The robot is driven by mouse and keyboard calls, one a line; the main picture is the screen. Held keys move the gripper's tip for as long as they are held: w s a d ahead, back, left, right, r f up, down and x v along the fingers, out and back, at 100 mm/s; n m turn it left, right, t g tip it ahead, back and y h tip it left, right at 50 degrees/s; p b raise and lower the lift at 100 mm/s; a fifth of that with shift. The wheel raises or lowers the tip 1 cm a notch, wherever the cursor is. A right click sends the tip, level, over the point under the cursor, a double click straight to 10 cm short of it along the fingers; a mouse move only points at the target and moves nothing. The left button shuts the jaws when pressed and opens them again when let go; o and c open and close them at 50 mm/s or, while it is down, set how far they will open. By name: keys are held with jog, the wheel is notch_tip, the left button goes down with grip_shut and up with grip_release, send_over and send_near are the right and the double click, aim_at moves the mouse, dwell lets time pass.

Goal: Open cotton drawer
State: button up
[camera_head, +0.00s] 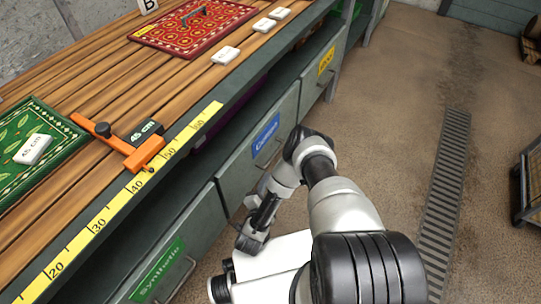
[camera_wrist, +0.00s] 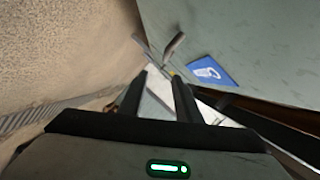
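The cotton drawer (camera_head: 243,172) is a grey-green front under the bench, marked by a blue label (camera_head: 266,135). It looks shut. In the wrist view, the blue label (camera_wrist: 212,71) lies right of a thin metal handle (camera_wrist: 174,46) on the drawer front. My gripper (camera_wrist: 160,76) has its two dark fingers apart with a gap between them. The handle is just beyond the fingertips, and nothing is visibly held. I cannot tell whether a finger touches it. In the head view, my gripper (camera_head: 250,238) hangs low in front of the drawers, its fingers not clear.
A drawer with a green label (camera_head: 157,272) is nearer, and one with a yellow label (camera_head: 326,61) is farther. The wooden bench top (camera_head: 100,75) holds a red rug (camera_head: 195,27), a green rug (camera_head: 35,150) and an orange gauge (camera_head: 143,153). The floor right of my arm is open, with a drain grate (camera_head: 445,190).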

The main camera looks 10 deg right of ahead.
jog(key=a, duration=0.1)
jog(key=b, duration=0.5)
send_near(275, 153)
jog(key=shift+t, duration=0.3)
jog(key=x, duration=0.6)
jog(key=f+x, duration=0.1)
jog(key=x, duration=0.3)
jog(key=shift+s+f, duration=0.15)
grip_shut()
